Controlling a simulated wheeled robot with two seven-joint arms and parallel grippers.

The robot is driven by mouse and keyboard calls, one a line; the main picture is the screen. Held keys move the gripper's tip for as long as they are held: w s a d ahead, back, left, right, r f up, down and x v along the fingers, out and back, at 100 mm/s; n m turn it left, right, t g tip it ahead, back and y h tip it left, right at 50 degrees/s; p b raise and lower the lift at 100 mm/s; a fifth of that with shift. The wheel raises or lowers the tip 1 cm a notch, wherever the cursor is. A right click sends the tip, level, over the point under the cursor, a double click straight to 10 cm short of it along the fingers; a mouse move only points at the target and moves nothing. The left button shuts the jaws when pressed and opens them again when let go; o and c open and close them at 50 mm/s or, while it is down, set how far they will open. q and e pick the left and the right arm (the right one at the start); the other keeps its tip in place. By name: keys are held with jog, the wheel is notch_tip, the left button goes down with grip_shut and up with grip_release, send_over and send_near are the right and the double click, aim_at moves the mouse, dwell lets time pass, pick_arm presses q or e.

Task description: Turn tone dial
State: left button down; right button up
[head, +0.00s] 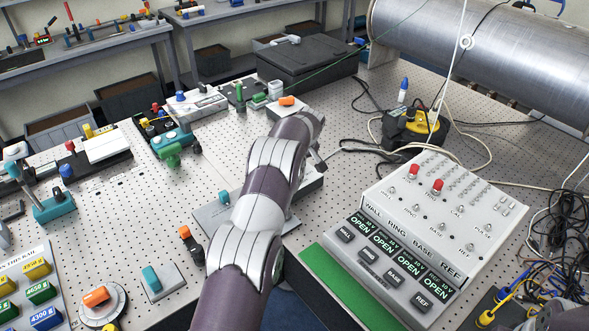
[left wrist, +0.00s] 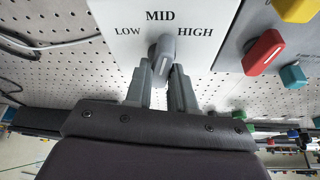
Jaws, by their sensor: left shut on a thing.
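The tone dial (left wrist: 163,52) is a grey knob on a white panel (left wrist: 128,50) printed LOW, MID and HIGH, in the left wrist view. The knob stands upright under the word MID, roughly in line with it. My left gripper (left wrist: 161,76) has its two grey fingers on either side of the knob and is shut on it. In the head view my left arm reaches in from the bottom; its fingers and the dial are mostly hidden behind the arm. My right gripper does not show.
A grey panel with a red knob (left wrist: 263,52) and a teal knob (left wrist: 293,76) is right beside the dial panel. In the head view a white console (head: 450,200) with red buttons stands right of my arm. Loose cables (head: 565,235) lie at the far right.

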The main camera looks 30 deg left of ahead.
pick_arm(q)
jog(key=shift+r+n+g+p, duration=0.3)
jog(key=shift+n+p, duration=0.5)
jog(key=shift+p, duration=0.4)
jog(key=shift+f+n+p, duration=0.3)
jog(key=shift+n+p, duration=0.2)
jog(key=shift+p, duration=0.15)
jog(key=c, duration=1)
grip_release()
jog(key=shift+o, duration=0.2)
jog(key=shift+d+r, duration=0.15)
jog(key=shift+r, duration=0.2)
jog(key=p+v, duration=0.4)
jog(key=v, duration=0.7)
jog(key=shift+d+r, duration=0.35)
